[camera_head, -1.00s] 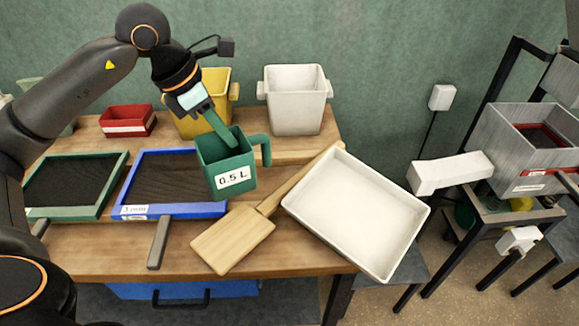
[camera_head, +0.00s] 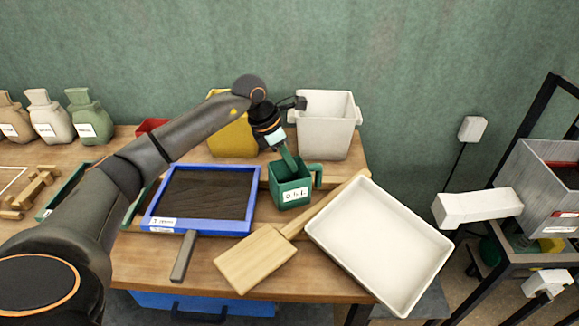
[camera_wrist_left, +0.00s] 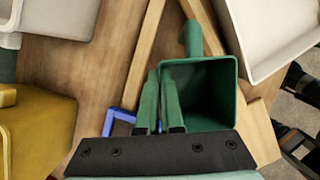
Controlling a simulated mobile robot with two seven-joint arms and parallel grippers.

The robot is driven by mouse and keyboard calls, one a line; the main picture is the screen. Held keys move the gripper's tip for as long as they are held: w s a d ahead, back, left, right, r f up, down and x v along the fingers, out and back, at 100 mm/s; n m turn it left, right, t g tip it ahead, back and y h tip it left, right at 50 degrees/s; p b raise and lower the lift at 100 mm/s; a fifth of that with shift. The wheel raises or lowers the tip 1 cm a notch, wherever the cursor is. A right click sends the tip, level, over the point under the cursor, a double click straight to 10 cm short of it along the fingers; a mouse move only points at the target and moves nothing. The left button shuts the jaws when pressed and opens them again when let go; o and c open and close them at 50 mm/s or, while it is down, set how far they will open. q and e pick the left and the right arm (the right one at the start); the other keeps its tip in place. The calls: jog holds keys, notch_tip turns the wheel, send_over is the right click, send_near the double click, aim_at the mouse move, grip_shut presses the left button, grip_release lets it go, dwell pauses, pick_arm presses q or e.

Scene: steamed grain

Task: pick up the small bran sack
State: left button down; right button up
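Three small sacks stand at the back left in the head view: a brown one (camera_head: 13,121), a cream one (camera_head: 47,115) and a green one (camera_head: 86,113). Their labels are too small to read, so I cannot tell which one is bran. My left gripper (camera_head: 290,167) is far to their right, shut on the wall of a green measuring cup (camera_head: 291,193) labelled 0.5 L. In the left wrist view the fingers (camera_wrist_left: 160,105) straddle the wall of the cup (camera_wrist_left: 208,88). I cannot tell whether the cup touches the bench. My right gripper is not in view.
A blue-framed sieve (camera_head: 240,227), a wooden paddle (camera_head: 253,262) and a white tray (camera_head: 378,245) lie around the cup. A yellow bin (camera_head: 228,139) and a white bin (camera_head: 325,130) stand behind. Wooden pieces (camera_head: 32,190) lie in front of the sacks.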

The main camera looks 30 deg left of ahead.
aim_at(289, 170)
pick_arm(q)
jog(key=shift+f, duration=1.05)
jog(key=shift+f+b, duration=0.35)
jog(key=shift+f, duration=0.25)
jog(key=c, duration=1.1)
grip_release()
jog(key=shift+r, duration=0.1)
